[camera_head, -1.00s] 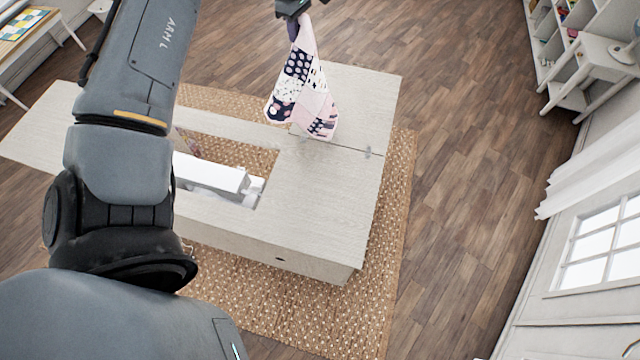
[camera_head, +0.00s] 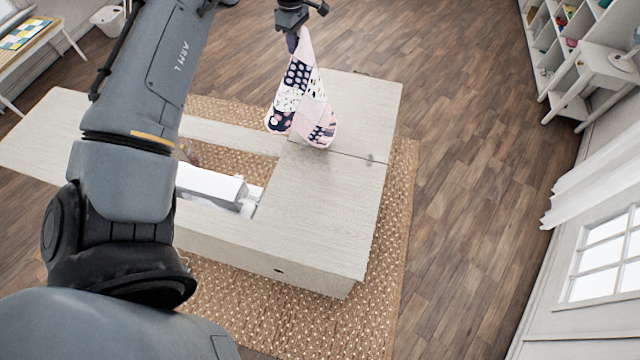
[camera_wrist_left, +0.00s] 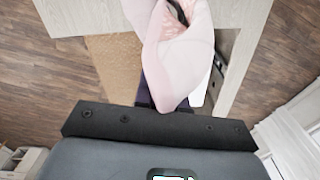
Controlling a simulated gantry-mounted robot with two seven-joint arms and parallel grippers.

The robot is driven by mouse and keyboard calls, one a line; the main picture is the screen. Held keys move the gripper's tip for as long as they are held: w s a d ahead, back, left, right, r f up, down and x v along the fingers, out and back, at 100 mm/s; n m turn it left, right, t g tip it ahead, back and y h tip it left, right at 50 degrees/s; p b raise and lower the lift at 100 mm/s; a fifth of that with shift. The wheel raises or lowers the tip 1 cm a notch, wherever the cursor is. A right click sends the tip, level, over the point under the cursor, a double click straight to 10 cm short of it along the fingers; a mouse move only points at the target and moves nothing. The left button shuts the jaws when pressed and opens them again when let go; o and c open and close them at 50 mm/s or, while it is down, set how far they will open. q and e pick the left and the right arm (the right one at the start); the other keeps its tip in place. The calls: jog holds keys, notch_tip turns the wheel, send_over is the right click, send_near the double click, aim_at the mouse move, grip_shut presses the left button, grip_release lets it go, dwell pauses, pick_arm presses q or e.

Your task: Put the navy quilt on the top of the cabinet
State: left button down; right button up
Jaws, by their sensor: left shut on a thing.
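The navy quilt (camera_head: 303,97), a patchwork of navy, white and pink squares, hangs from my left gripper (camera_head: 293,30). My left gripper is shut on its upper corner. The quilt's lower edge is over the cabinet (camera_head: 318,205), near the seam in its top; I cannot tell whether it touches. In the left wrist view the quilt's pink side (camera_wrist_left: 178,50) hangs below the gripper and hides part of the cabinet top (camera_wrist_left: 238,14). My right gripper is not in view.
The cabinet has an opening with a white sewing machine (camera_head: 208,184) inside. The top is bare right of the opening. A woven rug (camera_head: 400,200) lies under it. White shelves (camera_head: 585,60) stand at the right, and a table (camera_head: 35,55) stands at the far left.

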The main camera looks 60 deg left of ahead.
pick_arm(q)
jog(key=s+d+f+b, duration=0.3)
jog(key=d+f+b, duration=1.1)
jog(key=d, duration=0.2)
jog(key=s+d+f+b, duration=0.4)
jog(key=d+f+b, duration=1)
jog(key=d, duration=0.3)
jog(key=s+d+f+b, duration=0.4)
jog(key=d+f+b, duration=1.1)
jog(key=d+f, duration=0.1)
jog(key=shift+d+f, duration=0.1)
jog(key=shift+d, duration=0.05)
jog(key=shift+s+d+f+b, duration=0.2)
jog(key=shift+d+f+b, duration=0.4)
jog(key=shift+d+b, duration=0.2)
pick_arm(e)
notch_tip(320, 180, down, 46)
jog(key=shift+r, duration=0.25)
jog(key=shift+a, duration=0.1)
pick_arm(q)
jog(key=c, duration=1)
grip_release()
jog(key=shift+s+d, duration=0.1)
jog(key=shift+d, duration=0.05)
jog(key=shift+c, duration=0.2)
jog(key=shift+o, duration=0.8)
